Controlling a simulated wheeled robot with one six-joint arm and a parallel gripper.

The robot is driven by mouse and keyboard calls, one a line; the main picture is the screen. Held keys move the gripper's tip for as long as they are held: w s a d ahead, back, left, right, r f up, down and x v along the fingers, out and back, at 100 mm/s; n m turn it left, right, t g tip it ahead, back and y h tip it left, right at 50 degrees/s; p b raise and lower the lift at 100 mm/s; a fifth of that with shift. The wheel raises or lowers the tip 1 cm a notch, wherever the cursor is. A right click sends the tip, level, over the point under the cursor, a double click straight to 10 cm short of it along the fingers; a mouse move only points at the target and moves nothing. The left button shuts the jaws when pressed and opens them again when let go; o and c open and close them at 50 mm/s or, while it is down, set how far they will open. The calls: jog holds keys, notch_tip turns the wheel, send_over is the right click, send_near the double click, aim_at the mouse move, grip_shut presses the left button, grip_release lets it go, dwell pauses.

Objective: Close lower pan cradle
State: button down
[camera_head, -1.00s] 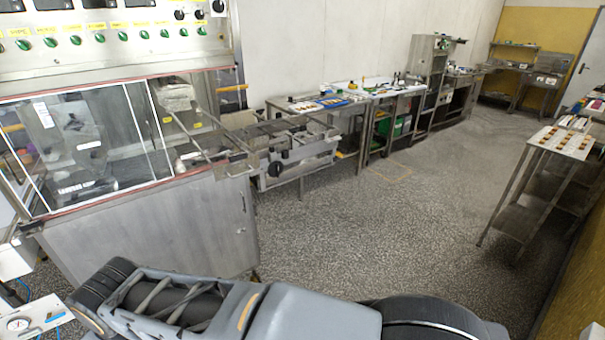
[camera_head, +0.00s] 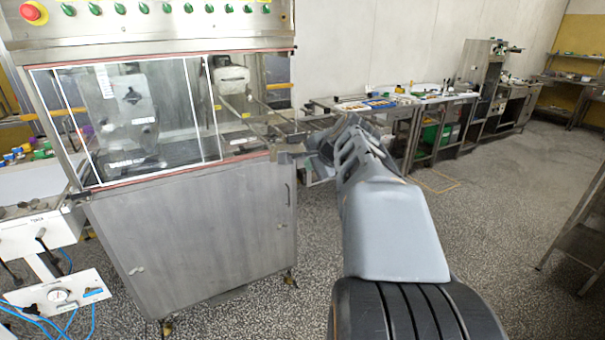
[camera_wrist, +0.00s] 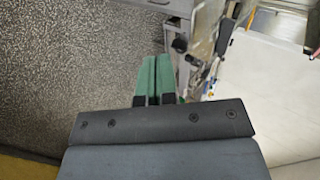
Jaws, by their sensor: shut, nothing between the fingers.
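The enrober (camera_head: 195,210) stands at left in the head view, a steel cabinet with a glass-windowed upper part and a lower front panel with a handle at its right edge. Its conveyor end (camera_head: 285,130) juts out to the right. I cannot make out the lower pan cradle as a separate part; my arm covers the area right of the conveyor end. My gripper (camera_wrist: 156,62) shows in the wrist view as two green fingers, shut and empty, over speckled floor beside grey metal parts. In the head view it is hidden behind my arm.
A work table (camera_head: 385,105) with trays and a green crate below stands along the wall. A steel rack (camera_head: 585,235) is at the right edge. A white control box (camera_head: 62,297) with blue hoses is at lower left. Speckled floor (camera_head: 480,235) is clear between.

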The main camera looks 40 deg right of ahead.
jog(key=w+d+f, duration=0.2)
jog(key=w, duration=0.4)
jog(key=w+d+f+m+p, duration=0.1)
jog(key=w+d+f, duration=0.1)
jog(key=w, duration=0.3)
jog(key=shift+w+d+f+h, duration=0.15)
jog(key=shift+w+f+h, duration=0.15)
jog(key=shift+w+f, duration=0.05)
